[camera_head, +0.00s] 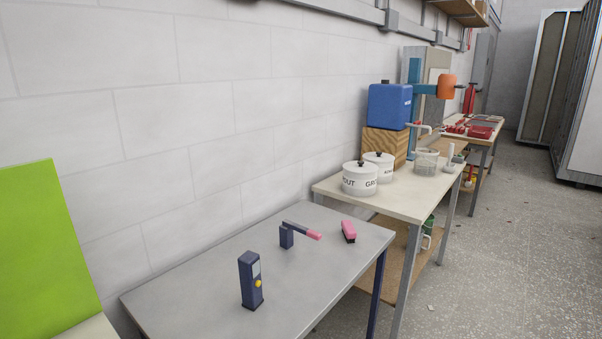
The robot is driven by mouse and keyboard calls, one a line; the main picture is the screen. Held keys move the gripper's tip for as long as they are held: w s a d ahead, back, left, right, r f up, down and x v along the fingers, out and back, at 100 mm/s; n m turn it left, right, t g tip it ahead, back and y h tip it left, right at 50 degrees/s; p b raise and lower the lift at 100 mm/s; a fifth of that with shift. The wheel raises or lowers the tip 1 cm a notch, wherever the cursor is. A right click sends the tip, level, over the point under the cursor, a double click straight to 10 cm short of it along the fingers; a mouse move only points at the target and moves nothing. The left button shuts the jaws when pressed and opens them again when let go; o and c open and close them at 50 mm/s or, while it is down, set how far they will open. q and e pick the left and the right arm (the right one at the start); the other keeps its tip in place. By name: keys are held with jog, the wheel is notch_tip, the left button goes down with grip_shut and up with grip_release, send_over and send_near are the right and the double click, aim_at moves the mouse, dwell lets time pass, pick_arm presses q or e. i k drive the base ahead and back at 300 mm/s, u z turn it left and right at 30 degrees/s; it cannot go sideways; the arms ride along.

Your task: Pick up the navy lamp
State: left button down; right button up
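Two navy objects stand on the grey table (178,305). The other is a short navy post (286,237) with a dark arm reaching right to a pink tip (315,236), farther back near the wall. I cannot tell for certain which of them is the navy lamp. Both stand clear of each other. Neither of my grippers is in view.
A pink and black block (348,231) lies to the right on the grey table. A cream bench (407,198) beyond holds white lidded pots (359,180), a blue container (389,107) and a glass beaker (426,163). A green panel (48,245) stands left. Speckled floor (510,250) is open at right.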

aim_at(250, 263)
jog(key=z, duration=1.15)
jog(key=i, duration=1.6)
jog(key=u, duration=2.85)
